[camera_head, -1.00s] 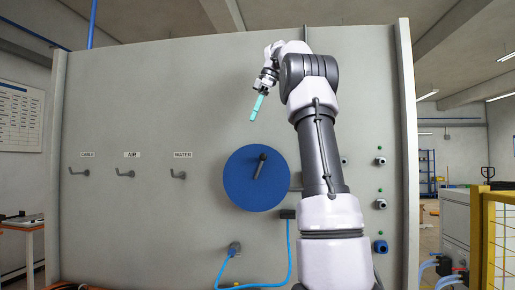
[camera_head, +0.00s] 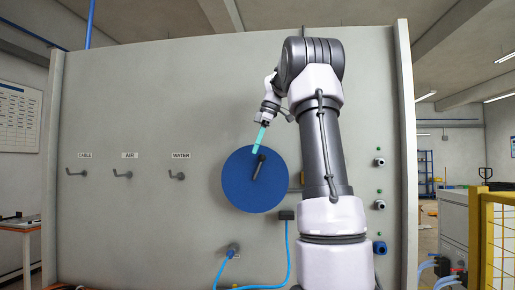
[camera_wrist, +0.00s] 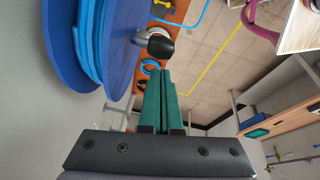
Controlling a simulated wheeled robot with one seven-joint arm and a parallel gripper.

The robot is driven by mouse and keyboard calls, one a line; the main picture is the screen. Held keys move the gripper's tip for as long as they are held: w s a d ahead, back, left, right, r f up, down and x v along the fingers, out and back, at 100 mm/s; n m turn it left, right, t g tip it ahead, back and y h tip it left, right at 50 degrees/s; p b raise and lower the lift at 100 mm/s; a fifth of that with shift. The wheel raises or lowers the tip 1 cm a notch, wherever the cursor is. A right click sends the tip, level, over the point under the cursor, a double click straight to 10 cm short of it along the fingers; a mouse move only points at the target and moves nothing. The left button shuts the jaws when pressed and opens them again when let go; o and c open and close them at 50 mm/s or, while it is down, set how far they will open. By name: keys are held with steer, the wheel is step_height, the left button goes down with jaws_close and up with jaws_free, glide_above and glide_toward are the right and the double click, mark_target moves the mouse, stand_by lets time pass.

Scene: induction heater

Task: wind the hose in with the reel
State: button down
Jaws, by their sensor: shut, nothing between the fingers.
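The blue reel (camera_head: 242,184) is a round disc on the grey panel, with a dark crank handle (camera_head: 257,168) near its middle. In the wrist view the reel (camera_wrist: 88,50) is at the upper left and the dark handle knob (camera_wrist: 160,46) stands out from it. A blue hose (camera_head: 289,255) hangs below the reel from a dark block and loops to a fitting at the panel's bottom. My gripper (camera_head: 259,139), with teal fingers, is at the reel's upper edge, just above the handle. In the wrist view the fingers (camera_wrist: 161,76) are shut and empty, pointing towards the knob.
Hooks labelled cable (camera_head: 80,172), air (camera_head: 123,174) and water (camera_head: 177,176) are on the panel's left. Several fittings run down the right side, including a blue one (camera_head: 380,248). A yellow railing (camera_head: 487,235) stands at the right.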

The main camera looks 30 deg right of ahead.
steer(key=shift+d+f, duration=0.1)
steer(key=shift+d, duration=0.1)
steer(key=shift+s, duration=0.1)
steer(key=shift+s+d+f, duration=0.15)
steer(key=shift+s+d, duration=0.15)
steer(key=shift+d, duration=0.2)
steer(key=shift+s+d+f, duration=0.15)
steer(key=shift+s+d, duration=0.15)
steer(key=shift+d, duration=0.15)
